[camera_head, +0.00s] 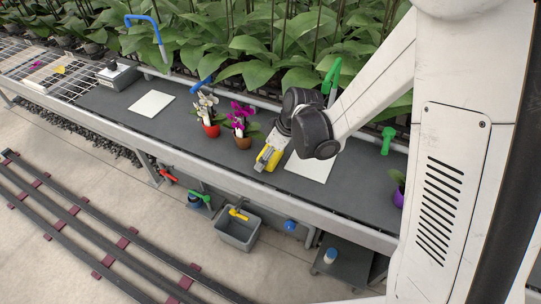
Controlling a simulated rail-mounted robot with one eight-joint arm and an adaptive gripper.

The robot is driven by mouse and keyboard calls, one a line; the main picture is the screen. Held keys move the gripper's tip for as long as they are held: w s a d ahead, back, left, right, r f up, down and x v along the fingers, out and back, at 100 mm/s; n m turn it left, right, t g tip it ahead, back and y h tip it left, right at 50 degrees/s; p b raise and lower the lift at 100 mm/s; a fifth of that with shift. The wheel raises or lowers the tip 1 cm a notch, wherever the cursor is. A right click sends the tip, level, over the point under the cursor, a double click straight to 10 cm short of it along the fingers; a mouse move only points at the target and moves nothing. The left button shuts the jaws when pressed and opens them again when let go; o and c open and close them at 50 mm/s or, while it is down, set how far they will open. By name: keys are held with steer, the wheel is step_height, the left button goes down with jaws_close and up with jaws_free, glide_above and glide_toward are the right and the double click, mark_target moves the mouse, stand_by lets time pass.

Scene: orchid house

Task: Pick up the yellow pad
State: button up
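A small flat yellow piece (60,70), which looks like the yellow pad, lies on the wire-mesh bench section (50,84) at the far left. It is too small to make out in detail. My gripper (264,164), with yellow parts at its end, is over the dark bench at centre, far to the right of that piece. It points down and toward the front edge, between the brown-potted orchid and a white sheet. Whether its fingers are open or shut, and whether they hold anything, does not show clearly.
A white-flowered orchid in a red pot (211,130) and a purple one in a brown pot (242,142) stand left of my gripper. White sheets (152,104) (310,168) and a grey device (112,76) are on the bench. A grey bin (236,235) is below.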

mark_target(265, 149)
steer(key=c, duration=0.8)
steer(key=shift+r, duration=0.1)
steer(key=shift+r, duration=0.6)
step_height(265, 149, up, 2)
steer(key=shift+r+p, duration=0.25)
steer(key=shift+p, duration=0.15)
steer(key=s+a+r+p, duration=0.1)
steer(key=s+a+r, duration=0.6)
steer(key=s+a, duration=0.1)
steer(key=shift+s, duration=0.25)
